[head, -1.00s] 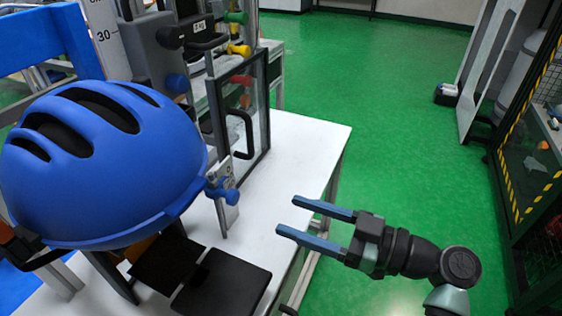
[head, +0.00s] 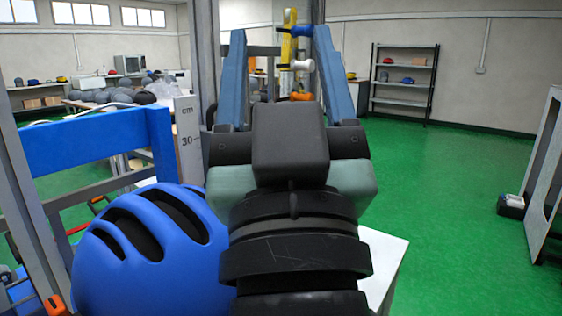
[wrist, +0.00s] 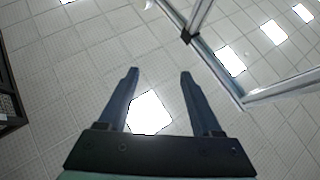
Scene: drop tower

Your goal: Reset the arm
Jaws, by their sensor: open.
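My gripper (head: 281,45) is raised in the middle of the head view, with its two blue fingers pointing up and apart. It is open, and I see nothing held between the fingers. It also shows in the wrist view (wrist: 158,78), where the fingers stand apart against the ceiling. A blue helmet (head: 105,245) with dark vents is at the lower left of the head view, left of my arm. My wrist and arm hide its right side and much of the drop tower behind.
A blue frame bar (head: 95,143) and a cm scale (head: 189,140) stand left of my gripper. A white table (head: 385,258) shows right of my arm. Shelves (head: 404,85) stand at the back. Green floor (head: 450,180) is open on the right. Metal beams (wrist: 215,65) show overhead.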

